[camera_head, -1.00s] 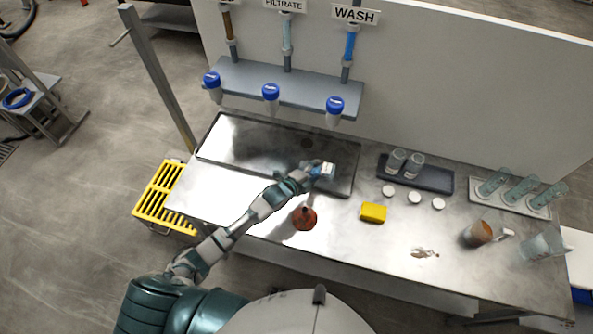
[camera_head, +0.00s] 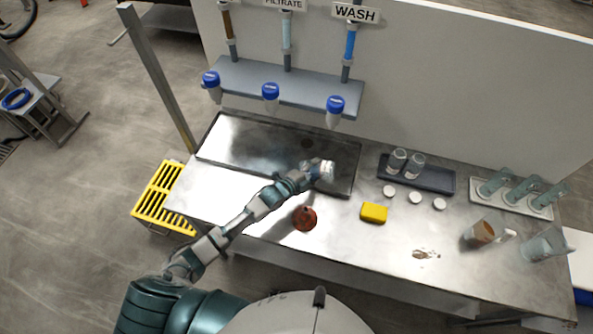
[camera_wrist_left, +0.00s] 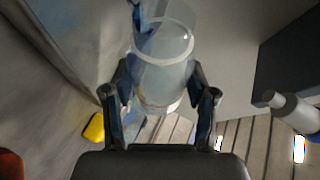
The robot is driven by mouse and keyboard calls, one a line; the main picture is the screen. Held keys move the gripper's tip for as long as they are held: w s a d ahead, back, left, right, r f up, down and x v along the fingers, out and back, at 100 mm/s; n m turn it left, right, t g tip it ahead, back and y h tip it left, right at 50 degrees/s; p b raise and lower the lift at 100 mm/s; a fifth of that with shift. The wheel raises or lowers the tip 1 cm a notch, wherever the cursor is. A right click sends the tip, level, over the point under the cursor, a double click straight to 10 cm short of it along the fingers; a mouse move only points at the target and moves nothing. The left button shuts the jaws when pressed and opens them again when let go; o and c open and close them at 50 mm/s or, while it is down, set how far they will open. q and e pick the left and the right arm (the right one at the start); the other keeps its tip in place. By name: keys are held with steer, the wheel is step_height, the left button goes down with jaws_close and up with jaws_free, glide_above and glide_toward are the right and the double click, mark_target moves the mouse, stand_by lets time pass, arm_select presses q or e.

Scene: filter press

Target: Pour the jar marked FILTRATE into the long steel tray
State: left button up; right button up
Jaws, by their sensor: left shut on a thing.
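The long steel tray (camera_head: 235,140) is a shallow basin at the back left of the bench. My left gripper (camera_head: 315,172) is shut on a clear jar (camera_head: 327,171) above the tray's right end. In the left wrist view the jar (camera_wrist_left: 162,75) sits between the two fingers (camera_wrist_left: 160,100), its round rim toward the top of the picture. It looks tilted. A blue patch (camera_wrist_left: 143,18) shows by the rim; I cannot tell whether it is liquid. The jar's marking is not readable. My right gripper is not in view.
Blue-capped bottles (camera_head: 270,92) hang from the shelf behind the tray. Two jars stand on a dark tray (camera_head: 432,178) to the right, with white lids (camera_head: 414,197) before it. A red-brown vessel (camera_head: 305,218) and yellow sponge (camera_head: 374,212) lie in front.

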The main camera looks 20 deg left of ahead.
arm_select(q)
steer(key=shift+a+r, duration=0.1)
steer(key=shift+r, duration=0.05)
